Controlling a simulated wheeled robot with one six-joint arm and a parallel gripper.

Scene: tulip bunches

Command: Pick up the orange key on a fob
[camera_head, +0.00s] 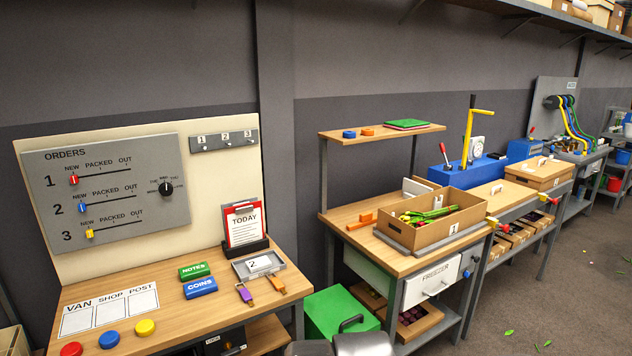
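A small orange key-like piece (275,283) lies on the wooden top of the left desk, near its right end. A similar piece in purple and yellow (244,293) lies just to its left, apart from it. They look like keys on fobs, but they are too small to make out in detail. A grey tray with a card marked 2 (239,270) sits right behind them. Rounded grey and dark parts at the bottom edge look like my own arm. I cannot make out my gripper's fingers.
Green NOTES (195,271) and blue COINS (200,287) blocks lie left of the keys. A red TODAY clipboard (243,224) stands behind. A green box (335,312) is on the floor between the desk and the right bench, which holds a cardboard box of tulips (470,222).

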